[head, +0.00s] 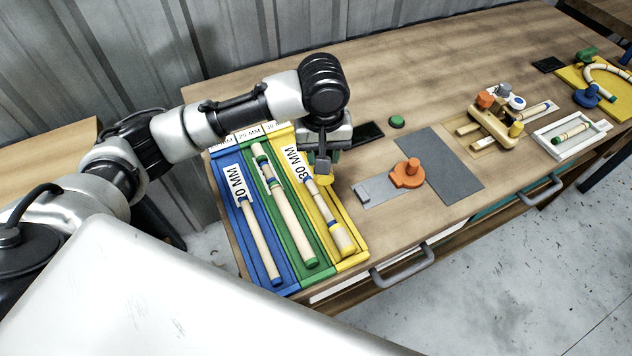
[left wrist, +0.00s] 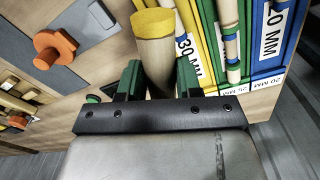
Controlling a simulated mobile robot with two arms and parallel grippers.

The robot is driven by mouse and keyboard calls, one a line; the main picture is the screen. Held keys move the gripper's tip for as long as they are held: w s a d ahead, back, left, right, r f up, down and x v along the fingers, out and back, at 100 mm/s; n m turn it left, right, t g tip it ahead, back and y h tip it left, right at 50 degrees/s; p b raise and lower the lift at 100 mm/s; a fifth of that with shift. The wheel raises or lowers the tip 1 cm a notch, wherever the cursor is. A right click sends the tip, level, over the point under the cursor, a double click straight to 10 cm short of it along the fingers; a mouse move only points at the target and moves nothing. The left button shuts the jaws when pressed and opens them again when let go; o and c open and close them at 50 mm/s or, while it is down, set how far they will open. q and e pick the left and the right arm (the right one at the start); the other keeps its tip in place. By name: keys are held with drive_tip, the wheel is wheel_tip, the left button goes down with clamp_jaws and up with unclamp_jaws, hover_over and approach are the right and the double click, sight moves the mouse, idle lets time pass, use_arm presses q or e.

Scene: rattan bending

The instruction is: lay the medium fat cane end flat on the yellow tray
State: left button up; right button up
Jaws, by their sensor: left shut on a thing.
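My left gripper (head: 322,165) is shut on a short fat cane piece with a yellow end, above the upper right edge of the yellow tray. In the left wrist view the cane end (left wrist: 154,50) stands out between the green finger pads of the left gripper (left wrist: 158,78), its yellow face pointing away from the palm. In the head view mostly its yellow end (head: 324,179) shows. The yellow tray (head: 357,261) is the right one of three long trays, with pale cane (head: 322,208) in it. It also shows beside the held piece in the left wrist view. My right gripper is out of view.
The green tray (head: 290,262) and blue tray (head: 262,284) hold canes. Right of the yellow tray are a grey plate with an orange knob (head: 408,174) and a dark grey mat (head: 440,158). A wooden fixture (head: 494,120) and a white tray (head: 562,145) stand farther right.

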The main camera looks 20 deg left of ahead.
use_arm(q)
drive_tip(key=w+d+r+n+p, duration=0.2)
drive_tip(key=w+d+n, duration=0.1)
drive_tip(key=w, duration=0.2)
drive_tip(key=n+p, duration=0.1)
drive_tip(key=p, duration=0.1)
hover_over(295, 159)
wheel_tip(295, 159, down, 7)
drive_tip(key=shift+r, duration=0.1)
drive_tip(key=shift+f, duration=2.1)
drive_tip(key=o, duration=0.9)
drive_tip(key=shift+f, duration=0.1)
wheel_tip(295, 159, up, 12)
drive_tip(key=shift+r+b, duration=0.15)
drive_tip(key=shift+b, duration=0.35)
